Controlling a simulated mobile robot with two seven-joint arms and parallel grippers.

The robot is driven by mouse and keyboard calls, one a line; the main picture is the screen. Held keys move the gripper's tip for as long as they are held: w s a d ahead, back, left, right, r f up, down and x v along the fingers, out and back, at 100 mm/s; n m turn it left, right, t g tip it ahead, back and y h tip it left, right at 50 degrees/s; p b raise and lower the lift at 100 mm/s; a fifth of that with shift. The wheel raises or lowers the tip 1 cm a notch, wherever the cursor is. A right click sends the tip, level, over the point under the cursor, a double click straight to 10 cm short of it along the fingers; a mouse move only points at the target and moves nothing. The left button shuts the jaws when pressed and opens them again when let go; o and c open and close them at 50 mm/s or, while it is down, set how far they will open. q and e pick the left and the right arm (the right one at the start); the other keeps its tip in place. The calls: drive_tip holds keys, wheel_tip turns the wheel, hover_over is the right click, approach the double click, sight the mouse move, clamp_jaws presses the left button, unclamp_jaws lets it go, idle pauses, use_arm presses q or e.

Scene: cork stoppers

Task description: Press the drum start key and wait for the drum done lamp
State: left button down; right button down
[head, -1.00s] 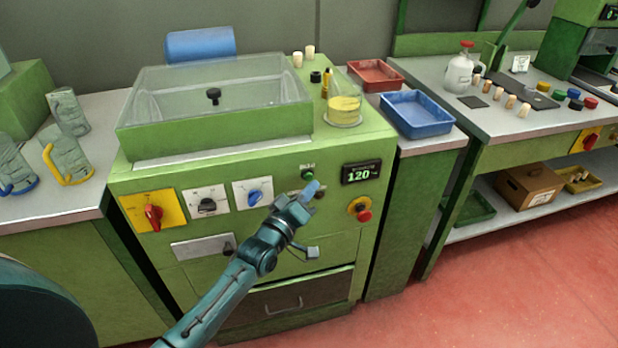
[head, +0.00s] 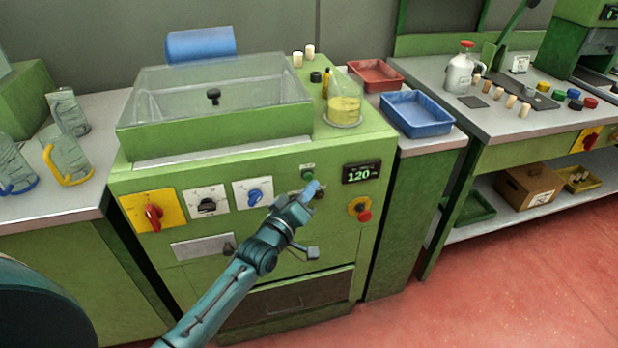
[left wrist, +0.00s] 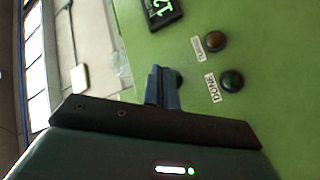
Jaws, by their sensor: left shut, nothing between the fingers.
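The drum machine (head: 340,240) is a green cabinet with a clear-lidded tub on top. A small green key (head: 308,174) under a label is on its front panel. My left gripper (head: 313,187) is shut and empty, its tips at the panel just below that key in the picture. In the left wrist view the shut fingers (left wrist: 160,86) partly cover a dark green key (left wrist: 177,77); I cannot tell whether they touch it. The lamp labelled DONE (left wrist: 231,81) is dark green and looks unlit. An amber lamp (left wrist: 216,41) beside it also looks dark. My right gripper is not in view.
A display (head: 361,172) reads 120. A red stop button (head: 364,215) on yellow is at the right, and a red switch (head: 153,213) and two knobs at the left. A flask (head: 344,108) of yellow liquid stands on top. A blue tray (head: 416,113) is on the right.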

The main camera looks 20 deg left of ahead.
use_arm(q)
drive_tip(key=shift+w, duration=0.1)
drive_tip(key=shift+w+a, duration=0.25)
drive_tip(key=shift+w, duration=0.05)
drive_tip(key=shift+w+a, duration=0.25)
drive_tip(key=shift+w, duration=0.1)
idle(0.8)
drive_tip(key=shift+s+d, duration=0.1)
drive_tip(key=shift+s+d+p, duration=0.35)
drive_tip(key=shift+s+d, duration=0.05)
drive_tip(key=shift+s, duration=0.25)
